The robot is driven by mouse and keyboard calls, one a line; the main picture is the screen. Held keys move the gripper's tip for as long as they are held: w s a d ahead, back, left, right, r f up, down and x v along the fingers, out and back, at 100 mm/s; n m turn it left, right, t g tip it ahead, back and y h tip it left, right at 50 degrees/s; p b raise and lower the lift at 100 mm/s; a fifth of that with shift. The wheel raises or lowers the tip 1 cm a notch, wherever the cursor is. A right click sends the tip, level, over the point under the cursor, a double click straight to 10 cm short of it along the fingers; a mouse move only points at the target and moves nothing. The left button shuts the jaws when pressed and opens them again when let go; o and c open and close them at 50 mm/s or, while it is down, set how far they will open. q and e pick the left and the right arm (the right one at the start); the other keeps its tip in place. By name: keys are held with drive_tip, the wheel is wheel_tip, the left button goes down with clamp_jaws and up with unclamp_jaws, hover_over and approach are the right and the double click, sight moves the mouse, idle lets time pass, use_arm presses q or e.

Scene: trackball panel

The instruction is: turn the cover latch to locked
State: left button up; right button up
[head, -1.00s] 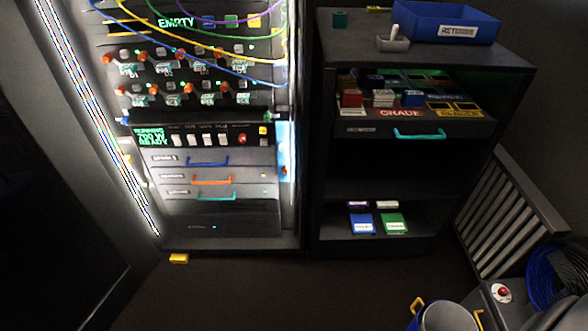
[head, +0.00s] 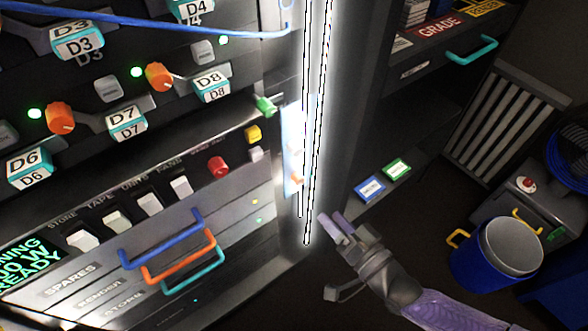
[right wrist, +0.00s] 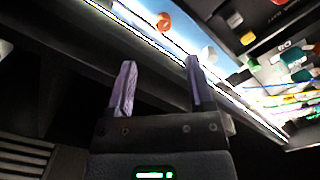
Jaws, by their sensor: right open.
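I cannot tell for certain which part is the cover latch. A narrow pale-blue panel (head: 297,135) stands at the right edge of the rack front, with a small orange part (head: 294,174) low on it. In the right wrist view the pale-blue panel (right wrist: 185,38) carries an orange-red knob (right wrist: 164,22) and a whitish knob (right wrist: 208,55). A green piece (head: 265,105) sticks out at the rack's right side. My right gripper (head: 334,228) is open and empty, below and right of the panel, apart from it. It also shows in the right wrist view (right wrist: 158,88). My left gripper is not in view.
A bright light strip (head: 318,120) runs down the rack edge beside the panel. Yellow (head: 252,133) and red (head: 217,167) buttons and drawer handles (head: 180,265) lie left. A dark shelf unit (head: 372,120) and a blue bin (head: 487,275) stand right.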

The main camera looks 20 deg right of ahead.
sight(301, 183)
drive_tip(key=b+x, duration=0.3)
drive_tip(key=x, duration=0.6)
drive_tip(key=shift+r, duration=0.1)
drive_tip(key=shift+w+a+r+b, duration=0.1)
drive_tip(key=shift+w+a+b, duration=0.05)
drive_tip(key=shift+w+b, duration=0.25)
drive_tip(key=shift+w, duration=0.1)
drive_tip(key=c, duration=0.7)
clamp_jaws()
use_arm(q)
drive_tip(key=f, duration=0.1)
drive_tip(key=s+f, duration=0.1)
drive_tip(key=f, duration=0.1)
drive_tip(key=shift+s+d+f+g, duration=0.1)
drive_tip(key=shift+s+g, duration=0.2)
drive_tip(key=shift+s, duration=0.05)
